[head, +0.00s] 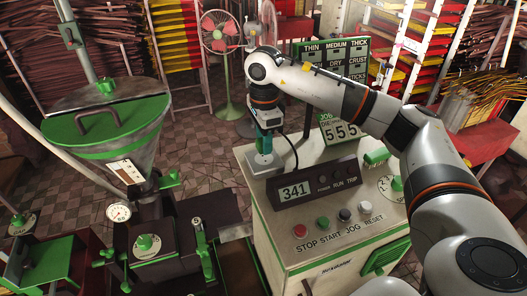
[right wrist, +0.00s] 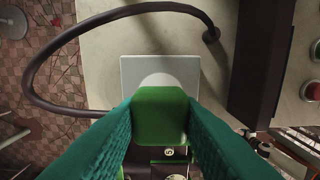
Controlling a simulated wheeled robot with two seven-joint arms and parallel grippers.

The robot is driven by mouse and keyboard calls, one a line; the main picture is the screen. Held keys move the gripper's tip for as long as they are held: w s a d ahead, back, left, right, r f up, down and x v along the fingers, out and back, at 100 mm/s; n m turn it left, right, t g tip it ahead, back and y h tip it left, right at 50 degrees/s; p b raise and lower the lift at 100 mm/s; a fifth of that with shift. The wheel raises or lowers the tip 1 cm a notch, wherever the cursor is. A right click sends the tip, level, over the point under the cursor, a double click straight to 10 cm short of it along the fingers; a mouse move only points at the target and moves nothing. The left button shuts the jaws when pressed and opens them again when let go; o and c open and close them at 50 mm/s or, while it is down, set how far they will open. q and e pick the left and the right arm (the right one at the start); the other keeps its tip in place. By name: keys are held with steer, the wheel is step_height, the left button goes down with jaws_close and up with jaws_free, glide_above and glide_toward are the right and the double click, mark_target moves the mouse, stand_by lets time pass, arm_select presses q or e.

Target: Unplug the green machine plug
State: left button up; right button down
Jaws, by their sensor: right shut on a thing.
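The green machine plug (right wrist: 160,112) is between the two teal fingers of my right gripper (head: 264,145), which is shut on it. In the head view the fingers largely hide the plug. It is over the pale square socket plate (head: 262,165) on the back left corner of the control console; the plate also shows in the right wrist view (right wrist: 137,68). A pale round part shows behind the plug, against the plate. I cannot tell whether the plug is fully seated. A dark cable (right wrist: 75,30) loops from the console top toward the plug. My left gripper is not in view.
The control console (head: 262,200) carries a display reading 341 (head: 295,191) and several buttons (head: 323,222) to the right of the plug. A sign board (head: 338,128) stands behind it. A green-rimmed hopper machine (head: 105,125) is at left. Open tiled floor lies behind the console's left side.

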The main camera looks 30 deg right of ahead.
steer(key=shift+r+p, duration=0.85)
steer(key=shift+r, duration=0.75)
steer(key=shift+a, duration=0.1)
